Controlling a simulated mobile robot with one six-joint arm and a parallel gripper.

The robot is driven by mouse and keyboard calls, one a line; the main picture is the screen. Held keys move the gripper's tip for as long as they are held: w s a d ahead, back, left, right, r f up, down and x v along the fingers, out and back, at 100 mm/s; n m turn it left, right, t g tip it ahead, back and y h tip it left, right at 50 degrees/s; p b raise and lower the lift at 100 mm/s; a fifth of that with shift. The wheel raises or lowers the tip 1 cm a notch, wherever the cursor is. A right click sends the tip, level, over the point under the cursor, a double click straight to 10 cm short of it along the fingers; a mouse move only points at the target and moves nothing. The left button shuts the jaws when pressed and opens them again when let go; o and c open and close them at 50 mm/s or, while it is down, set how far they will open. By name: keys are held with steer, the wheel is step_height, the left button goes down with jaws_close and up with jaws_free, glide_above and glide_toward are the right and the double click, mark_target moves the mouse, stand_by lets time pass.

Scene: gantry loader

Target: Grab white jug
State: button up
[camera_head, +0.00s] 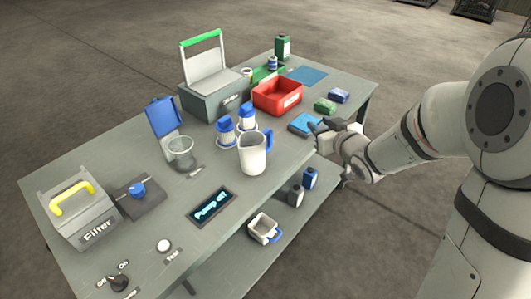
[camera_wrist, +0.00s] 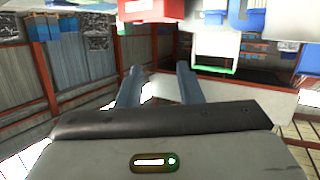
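A white jug (camera_head: 252,155) with a blue handle stands upright on the grey table, near its front edge and right of the middle. My gripper (camera_head: 318,126) is to the right of the jug and apart from it, over the table's edge near a light-blue block (camera_head: 304,124). In the wrist view my two fingers (camera_wrist: 158,85) stand apart with nothing between them, so the gripper is open. At the top of the wrist view are a red-and-white thing and a blue shape, both cut off; I cannot tell whether the blue one is the jug's handle.
Two blue-and-white containers (camera_head: 225,132) stand just behind the jug. A clear beaker (camera_head: 181,152) is to its left, a red bin (camera_head: 278,97) behind. The "Pump on" display (camera_head: 212,206) lies front left. A white container with blue handle (camera_head: 263,229) sits on the lower shelf.

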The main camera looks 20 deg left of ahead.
mark_target(270, 133)
steer(key=a+f+n+y+b, duration=0.1)
steer(key=a+f, duration=0.1)
steer(key=s+a+f+g+y+b, duration=0.1)
steer(key=a+f+y, duration=0.1)
steer(key=a+f, duration=0.1)
steer(key=s+a+f+n+g+y+b, duration=0.1)
steer(key=a+f+y+b, duration=0.1)
steer(key=f, duration=0.1)
steer(key=shift+s+a+n, duration=0.1)
steer(key=shift+a+n, duration=0.2)
steer(key=shift+a+y, duration=0.3)
steer(key=shift+a, duration=0.05)
steer(key=x, duration=0.4)
steer(key=b+x, duration=0.1)
steer(key=x, duration=0.2)
steer(key=shift+s+a+f, duration=0.15)
steer(key=shift+s+a, duration=0.05)
steer(key=shift+a, duration=0.1)
jaws_close()
